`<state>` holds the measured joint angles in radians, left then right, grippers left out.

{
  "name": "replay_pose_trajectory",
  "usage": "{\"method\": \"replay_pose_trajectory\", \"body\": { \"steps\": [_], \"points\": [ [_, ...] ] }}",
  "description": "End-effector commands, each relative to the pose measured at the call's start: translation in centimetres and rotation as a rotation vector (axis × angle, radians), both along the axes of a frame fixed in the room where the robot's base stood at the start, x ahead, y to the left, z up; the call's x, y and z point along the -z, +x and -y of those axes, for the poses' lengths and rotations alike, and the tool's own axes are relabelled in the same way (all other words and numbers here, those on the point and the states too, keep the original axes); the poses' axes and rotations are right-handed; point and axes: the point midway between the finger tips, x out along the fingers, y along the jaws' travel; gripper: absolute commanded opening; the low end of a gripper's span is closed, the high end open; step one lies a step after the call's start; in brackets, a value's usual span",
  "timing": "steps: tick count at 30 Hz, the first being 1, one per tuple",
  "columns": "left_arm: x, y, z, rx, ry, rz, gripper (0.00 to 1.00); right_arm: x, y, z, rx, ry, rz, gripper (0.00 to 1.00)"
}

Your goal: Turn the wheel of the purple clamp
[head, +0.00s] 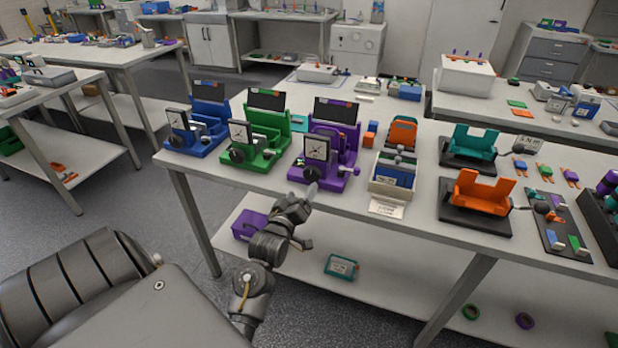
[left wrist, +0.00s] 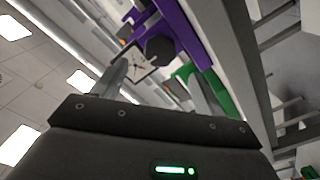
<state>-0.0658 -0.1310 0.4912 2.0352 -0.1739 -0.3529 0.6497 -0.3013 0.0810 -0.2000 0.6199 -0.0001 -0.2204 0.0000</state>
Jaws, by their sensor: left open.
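The purple clamp (head: 346,143) stands near the front edge of the table, with a white dial face (head: 316,149) on its front. Its dark wheel (head: 311,174) sits low at the front, partly hidden by my gripper. My left gripper (head: 311,188) is just in front of this wheel, reaching up from below the table edge. In the left wrist view the dark faceted wheel (left wrist: 160,48) shows beyond and between the spread fingers (left wrist: 158,82), which are open and empty. I cannot tell whether a finger touches the wheel. My right gripper is not in view.
A green clamp (head: 265,141) and a blue clamp (head: 207,122) stand to the left of the purple one. A white box (head: 394,183) with blue contents and an orange cradle (head: 478,193) stand to the right. The table edge (head: 240,184) runs close below the clamps.

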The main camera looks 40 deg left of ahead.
Motion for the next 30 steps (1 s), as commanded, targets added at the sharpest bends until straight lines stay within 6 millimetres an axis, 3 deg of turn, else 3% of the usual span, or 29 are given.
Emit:
{"method": "replay_pose_trajectory", "body": {
  "steps": [6, 12, 24, 30],
  "points": [
    [-0.2, 4.0, -1.4, -0.001, 0.000, 0.001, 0.71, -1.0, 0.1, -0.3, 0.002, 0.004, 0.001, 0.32],
    [-0.1, 6.3, -2.2, 0.000, 0.000, 0.000, 0.71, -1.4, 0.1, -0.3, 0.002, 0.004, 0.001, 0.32],
    [0.0, 7.1, -2.5, 0.000, 0.001, 0.000, 0.71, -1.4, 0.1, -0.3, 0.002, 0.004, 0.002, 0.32],
    [0.0, 7.1, -2.5, 0.000, 0.001, 0.000, 0.48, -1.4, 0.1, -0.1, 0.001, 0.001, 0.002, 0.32]
  ]
}}
